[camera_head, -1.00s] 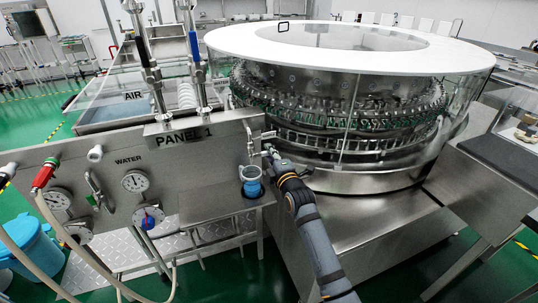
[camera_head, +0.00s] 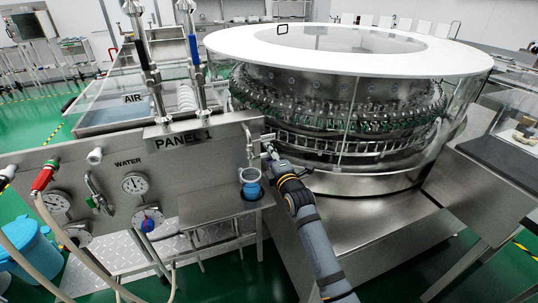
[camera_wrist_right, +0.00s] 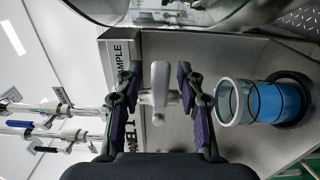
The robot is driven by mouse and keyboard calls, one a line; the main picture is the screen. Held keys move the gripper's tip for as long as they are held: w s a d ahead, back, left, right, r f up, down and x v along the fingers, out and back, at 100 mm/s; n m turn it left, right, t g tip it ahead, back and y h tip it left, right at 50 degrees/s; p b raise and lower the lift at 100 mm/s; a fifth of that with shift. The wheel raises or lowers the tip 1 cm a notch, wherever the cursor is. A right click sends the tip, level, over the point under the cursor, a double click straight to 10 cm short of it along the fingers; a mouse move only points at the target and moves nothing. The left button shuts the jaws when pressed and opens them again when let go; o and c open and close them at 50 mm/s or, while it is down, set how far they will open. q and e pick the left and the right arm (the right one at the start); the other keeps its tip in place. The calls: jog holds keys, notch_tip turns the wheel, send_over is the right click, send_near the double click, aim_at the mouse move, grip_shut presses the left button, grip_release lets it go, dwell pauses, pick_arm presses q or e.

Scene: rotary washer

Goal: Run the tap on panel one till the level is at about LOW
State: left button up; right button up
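Panel one (camera_head: 215,140) is a steel board with a "PANEL 1" plate, gauges and valves. Its sample tap (camera_head: 252,140) is at the right end; its pale handle (camera_wrist_right: 160,85) shows in the right wrist view. My right gripper (camera_head: 270,153) is at the tap. In the right wrist view the gripper (camera_wrist_right: 160,103) is open, with its purple-padded fingers on either side of the handle and gaps visible. A clear beaker (camera_head: 250,178) stands below the tap, with blue in its lower part; it also shows in the wrist view (camera_wrist_right: 235,103). Its level marks are unreadable. My left gripper is out of view.
The round washer (camera_head: 340,110) with its white ring top stands just behind and right of my right gripper. A small steel shelf (camera_head: 205,205) is under the beaker. Hoses (camera_head: 75,250) hang at the left. A blue bin (camera_head: 28,245) stands on the floor.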

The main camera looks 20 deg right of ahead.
jog(key=s, duration=1.2)
jog(key=shift+d, duration=0.2)
jog(key=s+d+f+m+g+p, duration=0.1)
jog(key=s+f+m+g, duration=0.25)
jog(key=f, duration=0.95)
jog(key=s+d+f+m+g+h+p, duration=0.1)
jog(key=s+f+m+g+p, duration=0.3)
jog(key=f, duration=0.9)
jog(key=s+d+f+m+g+b, duration=0.1)
jog(key=s+d+f+m+g, duration=0.3)
jog(key=f, duration=0.9)
jog(key=s+f+m+g+p, duration=0.1)
jog(key=s+f, duration=0.4)
jog(key=s, duration=0.6)
jog(key=s+f+m+g+p, duration=0.1)
jog(key=s+f, duration=0.4)
jog(key=s, duration=0.6)
jog(key=s+f+m+g+p, duration=0.1)
jog(key=s+f+m+g, duration=0.2)
jog(key=s, duration=0.9)
notch_tip(320, 180, down, 3)
jog(key=shift+f+m, duration=0.1)
jog(key=shift+m, duration=0.85)
